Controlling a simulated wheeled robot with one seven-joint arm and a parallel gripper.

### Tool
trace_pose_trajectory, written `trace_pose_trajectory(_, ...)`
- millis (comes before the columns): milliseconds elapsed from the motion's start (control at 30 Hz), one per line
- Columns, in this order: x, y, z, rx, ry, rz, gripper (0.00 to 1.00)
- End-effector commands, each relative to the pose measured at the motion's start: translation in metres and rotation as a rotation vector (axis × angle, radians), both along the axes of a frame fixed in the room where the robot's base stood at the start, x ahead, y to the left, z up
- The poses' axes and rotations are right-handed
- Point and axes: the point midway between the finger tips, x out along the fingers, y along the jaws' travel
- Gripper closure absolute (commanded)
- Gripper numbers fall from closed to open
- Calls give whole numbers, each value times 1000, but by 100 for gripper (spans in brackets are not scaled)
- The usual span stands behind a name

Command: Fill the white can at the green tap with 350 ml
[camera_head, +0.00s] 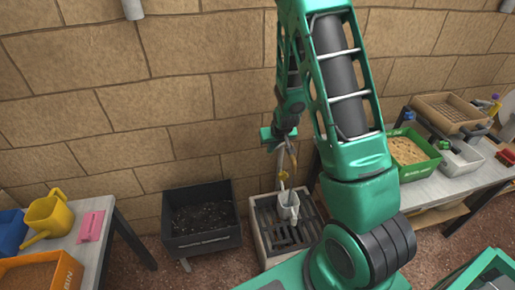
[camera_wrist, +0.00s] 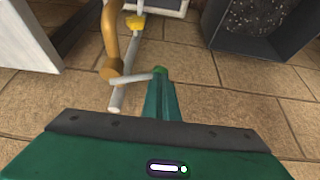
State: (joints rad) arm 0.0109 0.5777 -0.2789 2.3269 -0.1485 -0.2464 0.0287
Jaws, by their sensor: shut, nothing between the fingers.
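The white can (camera_head: 289,207) stands upright on the dark grate of the basin (camera_head: 262,243), below the taps; its inside is too small to read. In the wrist view a brass pipe (camera_wrist: 112,45) carries a pale lever with a green knob (camera_wrist: 160,71), which I take for the green tap. The brass pipe also shows in the head view (camera_head: 293,155), partly behind my arm. My gripper (camera_wrist: 164,85) is shut and empty, its fingertips right at the green knob; I cannot tell whether they touch. It is above the can in the head view (camera_head: 281,140). No water is clearly visible.
Another lever with a yellow knob (camera_wrist: 136,24) is close by. A black bin of soil (camera_head: 201,220) stands left of the basin. A left table holds a yellow watering can (camera_head: 48,216); a right table holds a green tray (camera_head: 408,150). The stone wall is behind.

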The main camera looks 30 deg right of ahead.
Motion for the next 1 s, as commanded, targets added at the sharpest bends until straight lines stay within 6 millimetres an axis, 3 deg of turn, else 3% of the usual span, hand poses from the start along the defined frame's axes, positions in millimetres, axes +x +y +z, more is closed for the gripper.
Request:
trace_pose_trajectory(200,-1,-3,-10,-7,3,-6,100)
trace_pose_trajectory(1000,-1,-3,-12,-4,7,-6,100)
